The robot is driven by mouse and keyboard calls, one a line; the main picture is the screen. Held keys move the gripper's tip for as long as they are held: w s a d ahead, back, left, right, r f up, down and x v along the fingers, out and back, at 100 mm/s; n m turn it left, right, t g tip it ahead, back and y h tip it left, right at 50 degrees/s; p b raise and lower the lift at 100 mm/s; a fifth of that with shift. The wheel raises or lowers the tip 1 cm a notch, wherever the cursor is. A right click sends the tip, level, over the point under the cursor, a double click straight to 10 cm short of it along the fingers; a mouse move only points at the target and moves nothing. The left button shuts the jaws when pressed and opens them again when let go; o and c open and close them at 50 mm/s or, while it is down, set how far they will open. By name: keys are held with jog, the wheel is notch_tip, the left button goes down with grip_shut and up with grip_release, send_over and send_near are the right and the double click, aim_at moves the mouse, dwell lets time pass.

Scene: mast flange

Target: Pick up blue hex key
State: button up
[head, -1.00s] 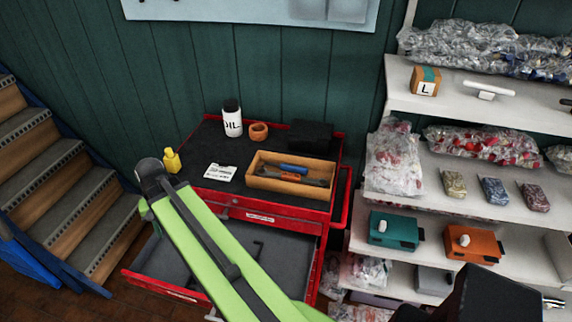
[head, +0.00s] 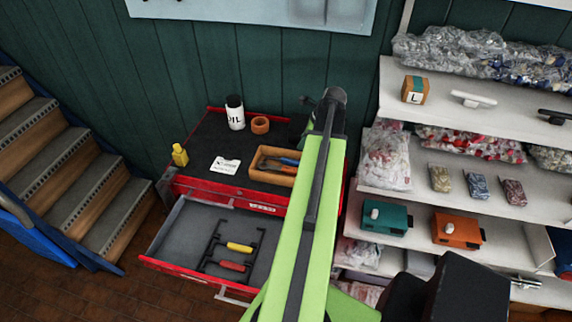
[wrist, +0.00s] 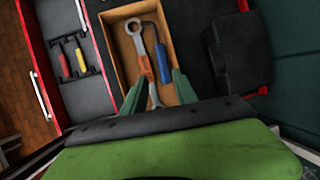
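The blue handle's lower end lies between the fingers in the picture, nearer the right one. My arm hides the gripper in the head view.
The red cabinet's open drawer (head: 190,226) holds yellow (head: 240,247) and red (head: 232,266) handled tools. A black object (wrist: 240,50) sits right of the tray. Shelves stand at right.

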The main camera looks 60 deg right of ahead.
jog(key=b, duration=1)
send_near(287, 159)
jog(key=f, duration=0.4)
jog(key=shift+w+d+f, duration=0.1)
jog(key=shift+w+f, duration=0.15)
jog(key=shift+w, duration=0.15)
jog(key=shift+w+r+p, duration=0.1)
jog(key=shift+p, duration=0.2)
jog(key=b+x, duration=0.4)
jog(key=x, duration=0.1)
jog(key=shift+w+b, duration=0.25)
jog(key=shift+b, duration=0.1)
jog(key=shift+r, duration=0.1)
grip_shut()
